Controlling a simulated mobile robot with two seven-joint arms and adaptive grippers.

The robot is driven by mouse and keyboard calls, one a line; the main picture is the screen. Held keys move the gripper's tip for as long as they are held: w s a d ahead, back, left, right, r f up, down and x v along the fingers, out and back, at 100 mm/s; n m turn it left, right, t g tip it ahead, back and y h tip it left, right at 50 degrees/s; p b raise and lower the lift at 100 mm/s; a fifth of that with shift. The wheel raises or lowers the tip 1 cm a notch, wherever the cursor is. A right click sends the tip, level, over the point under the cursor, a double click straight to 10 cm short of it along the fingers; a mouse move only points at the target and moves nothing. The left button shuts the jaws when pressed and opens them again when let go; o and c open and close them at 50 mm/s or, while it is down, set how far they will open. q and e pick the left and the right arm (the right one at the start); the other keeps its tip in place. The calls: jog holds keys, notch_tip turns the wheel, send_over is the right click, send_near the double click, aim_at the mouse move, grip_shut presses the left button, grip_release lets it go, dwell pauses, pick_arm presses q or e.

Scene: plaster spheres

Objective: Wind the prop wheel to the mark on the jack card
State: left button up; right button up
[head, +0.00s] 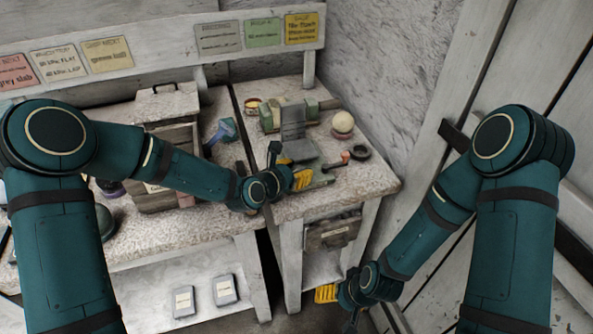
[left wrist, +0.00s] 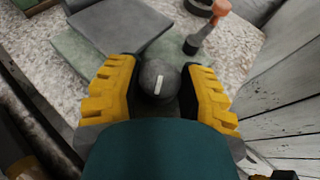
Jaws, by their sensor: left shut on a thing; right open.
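My left gripper (head: 298,179) is at the front of the right-hand bench, beside the green and grey fixture. In the left wrist view its yellow fingers (left wrist: 158,92) sit on either side of a dark round knob with a short white line, which looks like the prop wheel (left wrist: 150,72), and are shut on it. The head view hides the wheel behind the gripper. A grey slab (left wrist: 118,22) and a green base lie just beyond it. Several cards hang on the back board; I cannot read which is the jack card. My right gripper (head: 332,300) is open and empty, low before the bench.
A wooden cabinet (head: 168,100) and a blue tool (head: 224,131) are on the left bench. A plank wall is at right.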

pick_arm(q)
jog(key=shift+w, duration=0.1)
dwell(0.3)
jog(key=o, duration=1.2)
jog(key=v, duration=1.2)
jog(key=shift+a, duration=0.1)
